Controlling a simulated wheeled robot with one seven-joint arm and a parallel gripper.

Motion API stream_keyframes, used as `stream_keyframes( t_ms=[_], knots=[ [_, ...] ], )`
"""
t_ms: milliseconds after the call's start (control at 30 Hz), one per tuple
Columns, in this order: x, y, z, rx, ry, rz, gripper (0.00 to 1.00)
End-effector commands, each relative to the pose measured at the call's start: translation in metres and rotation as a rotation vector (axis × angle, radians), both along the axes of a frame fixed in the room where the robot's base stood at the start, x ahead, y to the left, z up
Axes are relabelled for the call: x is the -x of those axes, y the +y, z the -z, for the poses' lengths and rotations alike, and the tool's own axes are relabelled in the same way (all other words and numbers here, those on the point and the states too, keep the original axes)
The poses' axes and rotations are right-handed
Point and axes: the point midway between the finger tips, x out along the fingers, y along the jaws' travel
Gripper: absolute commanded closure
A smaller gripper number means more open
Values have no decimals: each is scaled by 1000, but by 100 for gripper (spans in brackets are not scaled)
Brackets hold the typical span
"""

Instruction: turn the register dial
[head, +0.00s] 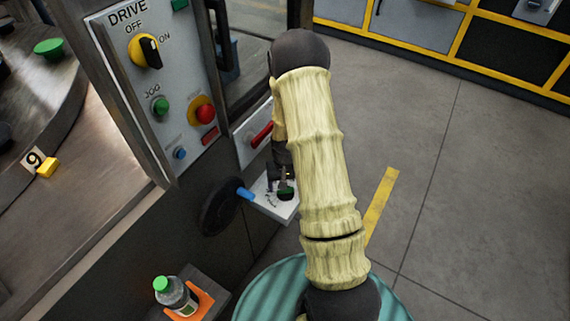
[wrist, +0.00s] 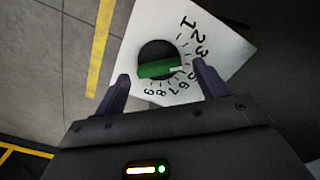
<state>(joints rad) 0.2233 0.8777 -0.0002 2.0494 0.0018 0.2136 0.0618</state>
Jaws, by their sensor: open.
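The register dial (wrist: 158,60) is a round black knob with a green bar grip, on a white plate (wrist: 150,22) with numbers around it. A white mark on the bar's right end points right, towards the numbers between 3 and 6; my right finger hides part of that area. In the wrist view my gripper (wrist: 163,87) is open, one finger on each side of the dial's near side, with nothing between the tips that I can see gripped. In the head view the dial (head: 286,191) shows partly below my gripper (head: 280,172); my arm covers much around it.
A black handwheel with a blue handle (head: 245,194) sits just left of the plate. A red lever (head: 262,134) is above it. The DRIVE panel (head: 175,90) stands left. A bottle (head: 176,296) stands on an orange holder below. Floor at right is clear.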

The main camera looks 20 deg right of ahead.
Motion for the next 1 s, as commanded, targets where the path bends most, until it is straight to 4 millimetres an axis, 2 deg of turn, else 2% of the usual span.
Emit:
stream_keyframes(
  t_ms=[700, 833, 1000],
  knots=[
    [-1, 1, -137, 0, -5, -1, 27],
    [-1, 1, -154, 0, -3, -1, 27],
    [0, 1, -162, 0, -1, -1, 27]
  ],
)
